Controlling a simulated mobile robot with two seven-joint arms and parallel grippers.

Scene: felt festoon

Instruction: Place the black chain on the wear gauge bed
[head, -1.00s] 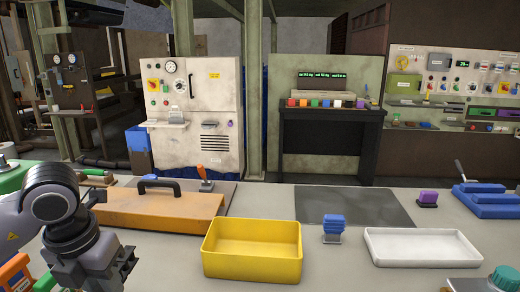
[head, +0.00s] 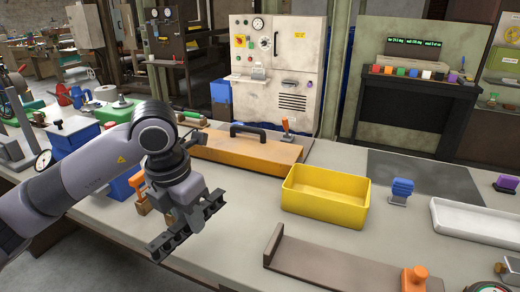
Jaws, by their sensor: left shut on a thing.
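My left gripper (head: 188,222) is raised over the front left of the workbench, pointing down. It is shut on the black chain (head: 167,243), a dark strip of links that sticks out on both sides of the fingers. The part between the fingers is hidden. What looks like the wear gauge bed (head: 325,268) is a long brown bed with an upright plate at its left end and an orange knob at its right. It lies at the front of the bench, right of the gripper and apart from it. My right gripper is not in view.
A yellow bin (head: 325,211) stands behind the bed. An orange case (head: 240,151) with a black handle lies behind the gripper. A blue-handled block (head: 401,190) and a white tray (head: 480,222) are to the right. Bare bench lies between gripper and bed.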

